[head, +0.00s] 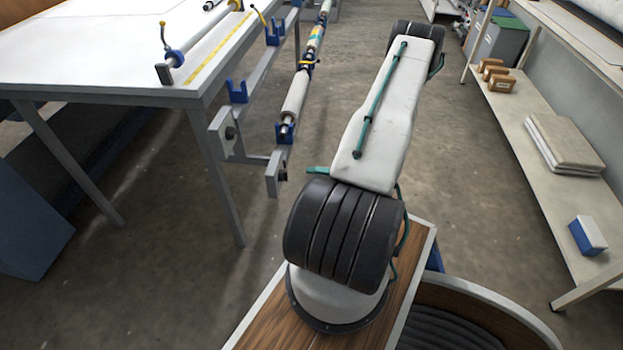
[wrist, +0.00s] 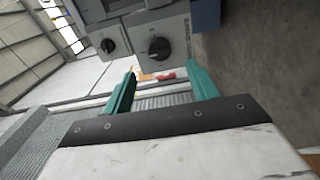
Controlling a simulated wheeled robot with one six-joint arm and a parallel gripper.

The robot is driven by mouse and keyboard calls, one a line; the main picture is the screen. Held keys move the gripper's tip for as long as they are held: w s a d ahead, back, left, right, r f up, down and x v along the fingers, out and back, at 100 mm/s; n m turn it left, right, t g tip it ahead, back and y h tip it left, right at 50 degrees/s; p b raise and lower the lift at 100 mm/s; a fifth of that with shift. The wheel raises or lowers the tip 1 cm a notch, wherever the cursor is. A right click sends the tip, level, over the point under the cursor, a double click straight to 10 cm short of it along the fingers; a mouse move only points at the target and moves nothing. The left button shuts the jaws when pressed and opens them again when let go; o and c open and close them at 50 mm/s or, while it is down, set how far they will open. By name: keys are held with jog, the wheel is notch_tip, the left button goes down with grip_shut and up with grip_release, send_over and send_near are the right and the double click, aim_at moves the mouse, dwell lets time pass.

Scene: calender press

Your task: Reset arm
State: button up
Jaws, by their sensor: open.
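My gripper (wrist: 162,92) shows in the wrist view with its two green fingers spread apart. Nothing is between the fingers. Beyond them, grey control boxes with black rotary knobs (wrist: 157,49) are at the top of the picture, with a small red part (wrist: 166,76) below. In the head view my arm reaches away from me, up the middle of the picture, over the floor. The gripper itself is hidden there behind the far end of the arm.
A white-topped table (head: 100,60) is at the left, with a rail carrying rollers (head: 296,95) along its side. A shelf (head: 540,160) on the right holds a folded stack (head: 563,142), small brown boxes (head: 492,70) and a blue-and-white box (head: 587,236). The floor between is clear.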

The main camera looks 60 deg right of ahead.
dwell(0.4)
jog(key=s+a+r+m+g+h, duration=0.1)
jog(key=a+r+m+g, duration=0.4)
jog(key=a+r, duration=0.6)
jog(key=s+a+r+m+g+h, duration=0.2)
jog(key=a+r+m+g, duration=0.3)
jog(key=a+r+m, duration=0.5)
jog(key=s+a+r+m+g+h, duration=0.2)
jog(key=a+r+m+g, duration=0.3)
jog(key=a+r, duration=0.7)
notch_tip(320, 180, up, 10)
jog(key=shift+a+f+m+h, duration=0.15)
jog(key=shift+a+m+h, duration=0.1)
jog(key=shift+m+h, duration=0.8)
